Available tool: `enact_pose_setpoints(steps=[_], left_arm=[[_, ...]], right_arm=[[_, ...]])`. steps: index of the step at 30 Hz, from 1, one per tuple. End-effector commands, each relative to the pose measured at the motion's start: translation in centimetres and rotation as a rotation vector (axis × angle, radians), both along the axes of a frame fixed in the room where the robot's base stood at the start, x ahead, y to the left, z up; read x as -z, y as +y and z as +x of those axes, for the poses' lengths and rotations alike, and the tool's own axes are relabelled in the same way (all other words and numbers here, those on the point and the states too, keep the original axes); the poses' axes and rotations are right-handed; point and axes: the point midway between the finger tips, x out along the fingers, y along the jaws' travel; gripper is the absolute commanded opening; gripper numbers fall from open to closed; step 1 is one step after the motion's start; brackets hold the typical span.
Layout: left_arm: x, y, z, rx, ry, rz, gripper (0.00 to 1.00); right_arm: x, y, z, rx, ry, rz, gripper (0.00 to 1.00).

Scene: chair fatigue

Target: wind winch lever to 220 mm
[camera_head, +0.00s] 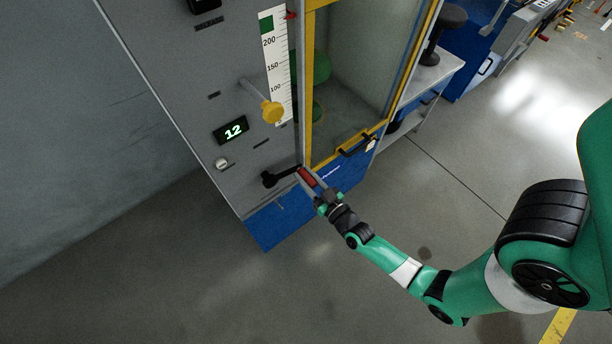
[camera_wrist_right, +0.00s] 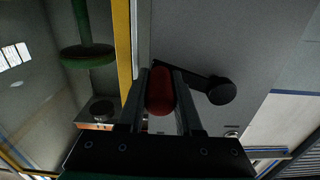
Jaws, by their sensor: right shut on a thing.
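The winch lever (camera_head: 283,177) is a black crank with a red handle (camera_head: 307,176), low on the grey machine panel. Its arm points right and slightly up from its hub. My right gripper (camera_head: 309,177) is shut on the red handle. In the right wrist view the red handle (camera_wrist_right: 160,92) sits between the two fingers, with the black hub (camera_wrist_right: 222,93) to the right. The white scale (camera_head: 279,70) shows marks of 100, 150 and 200, with a green patch (camera_head: 267,24) above 200. A red pointer (camera_head: 291,15) is beside the scale's top. My left gripper is out of view.
A display (camera_head: 231,130) reads 12. A yellow knob (camera_head: 271,111) sticks out above the lever. A yellow-framed glass door with a black handle (camera_head: 355,144) is right of the panel, with green discs (camera_head: 318,66) behind it. The floor in front is clear.

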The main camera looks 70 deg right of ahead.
Motion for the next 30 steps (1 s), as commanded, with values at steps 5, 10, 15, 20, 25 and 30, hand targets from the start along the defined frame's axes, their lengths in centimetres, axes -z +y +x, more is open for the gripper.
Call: enact_pose_setpoints(steps=[5, 10, 15, 20, 25, 30], left_arm=[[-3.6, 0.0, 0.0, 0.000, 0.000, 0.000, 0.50], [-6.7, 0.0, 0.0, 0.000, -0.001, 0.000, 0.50], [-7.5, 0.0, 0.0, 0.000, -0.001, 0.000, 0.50], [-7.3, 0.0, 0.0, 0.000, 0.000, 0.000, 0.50], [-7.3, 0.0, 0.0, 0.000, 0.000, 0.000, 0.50], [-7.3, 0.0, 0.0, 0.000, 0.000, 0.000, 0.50]], right_arm=[[-2.7, -0.2, -0.1, 0.001, 0.083, -0.134, 0.00], [-4.7, -0.3, -0.2, 0.001, 0.192, -0.314, 0.00], [-5.1, -0.3, -0.2, 0.000, 0.250, -0.413, 0.00], [-4.9, -0.3, -0.2, 0.000, 0.254, -0.420, 0.00], [-4.9, -0.3, -0.2, 0.000, 0.253, -0.419, 0.41], [-4.9, -0.3, -0.2, 0.000, 0.254, -0.418, 0.64]])
